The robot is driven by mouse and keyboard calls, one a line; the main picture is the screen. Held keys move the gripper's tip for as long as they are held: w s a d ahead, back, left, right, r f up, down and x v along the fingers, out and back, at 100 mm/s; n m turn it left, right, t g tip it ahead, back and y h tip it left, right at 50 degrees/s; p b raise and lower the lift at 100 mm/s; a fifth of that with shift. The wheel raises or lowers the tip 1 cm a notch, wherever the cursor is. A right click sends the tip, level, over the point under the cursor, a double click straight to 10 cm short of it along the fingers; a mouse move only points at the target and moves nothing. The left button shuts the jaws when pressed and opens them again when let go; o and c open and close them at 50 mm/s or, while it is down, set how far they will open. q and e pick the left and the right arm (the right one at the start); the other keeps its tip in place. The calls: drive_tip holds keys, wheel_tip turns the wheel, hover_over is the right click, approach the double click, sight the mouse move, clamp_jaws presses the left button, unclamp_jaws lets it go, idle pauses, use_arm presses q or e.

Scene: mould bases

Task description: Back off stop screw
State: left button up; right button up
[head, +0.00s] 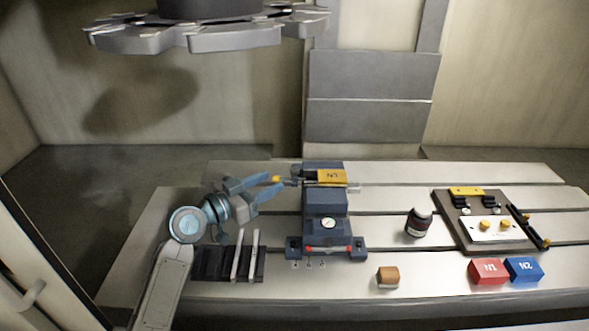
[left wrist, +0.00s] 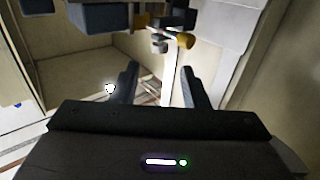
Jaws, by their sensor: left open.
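A vise-like fixture (head: 326,205) with a dark blue body and a round dial stands mid-table in the head view. A small screw with a yellow knob (head: 275,179) sticks out from its upper left side. In the left wrist view the yellow knob (left wrist: 185,41) is beyond the fingertips, nearer the right-hand finger, on a dark shaft. My left gripper (head: 279,184) is open with its tips close to the knob. The left wrist view shows its fingers (left wrist: 158,82) apart with nothing between them; whether they touch the knob I cannot tell. My right gripper is not in view.
A yellow labelled block (head: 332,177) sits atop the fixture. A dark rack with pale bars (head: 244,256) is below my left arm. A dark bottle (head: 419,223), an orange-brown block (head: 388,277), a red block (head: 488,271), a blue block (head: 524,269) and a plate (head: 470,238) stand right.

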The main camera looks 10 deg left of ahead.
sight(291, 171)
use_arm(q)
drive_tip(key=p+x, duration=0.2)
drive_tip(key=x, duration=0.5)
drive_tip(key=shift+w+d+r, duration=0.1)
drive_tip(key=shift+w+d, duration=0.05)
drive_tip(key=shift+w+d+p, duration=0.35)
drive_tip(key=shift+w+d, duration=0.05)
drive_tip(key=shift+w, duration=0.1)
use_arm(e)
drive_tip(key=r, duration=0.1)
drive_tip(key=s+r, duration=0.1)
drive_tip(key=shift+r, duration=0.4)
use_arm(q)
clamp_jaws()
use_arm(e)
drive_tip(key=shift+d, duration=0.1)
